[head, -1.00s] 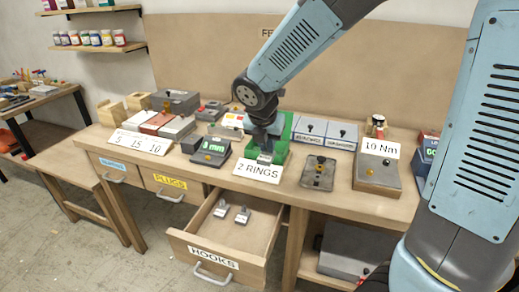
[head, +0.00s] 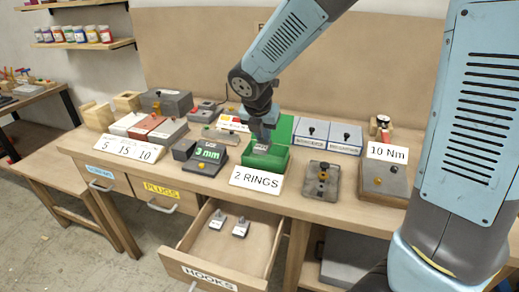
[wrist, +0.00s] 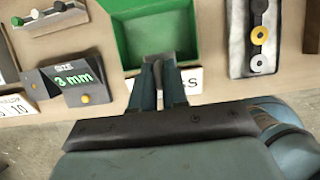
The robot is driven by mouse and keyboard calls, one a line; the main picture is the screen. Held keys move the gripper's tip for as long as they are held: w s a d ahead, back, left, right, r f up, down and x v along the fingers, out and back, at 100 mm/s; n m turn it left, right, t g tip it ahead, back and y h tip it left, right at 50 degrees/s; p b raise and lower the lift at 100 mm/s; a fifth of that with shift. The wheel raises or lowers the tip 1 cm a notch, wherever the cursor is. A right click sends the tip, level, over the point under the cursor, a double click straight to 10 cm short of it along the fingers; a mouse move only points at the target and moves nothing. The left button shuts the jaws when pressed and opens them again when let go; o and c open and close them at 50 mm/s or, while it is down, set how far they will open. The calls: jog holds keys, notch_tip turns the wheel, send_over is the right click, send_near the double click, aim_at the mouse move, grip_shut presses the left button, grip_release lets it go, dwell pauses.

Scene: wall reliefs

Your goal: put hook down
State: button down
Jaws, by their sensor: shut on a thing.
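My gripper (head: 263,138) is over the green tray (head: 268,163) on the bench, behind the 2 RINGS card (head: 257,180). Its jaws are shut on a small grey hook (head: 261,148), seen only in part. I cannot tell whether the hook touches the tray. In the wrist view the fingers (wrist: 161,62) are close together at the near side of the green tray (wrist: 150,12), and the hook is not clear there. Two other grey hooks, one left (head: 216,221) and one right (head: 241,229), sit in the open HOOKS drawer (head: 262,250).
A 3 mm block (head: 207,155) stands left of the tray. A grey plate with dark and orange rings (head: 322,182) lies to the right, beside the 10 Nm block (head: 384,183). Blue-white boxes (head: 328,135) stand behind. The open drawer juts out in front.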

jog(key=w+f, duration=0.2)
jog(key=w+a+f, duration=0.1)
jog(key=w+f, duration=0.3)
jog(key=shift+w+a+f, duration=0.1)
jog(key=shift+a+f, duration=0.15)
jog(key=shift+a, duration=0.05)
jog(key=shift+f, duration=1.6)
jog(key=c, duration=1.1)
grip_release()
jog(key=shift+f, duration=0.1)
jog(key=shift+c, duration=0.2)
jog(key=v, duration=1.2)
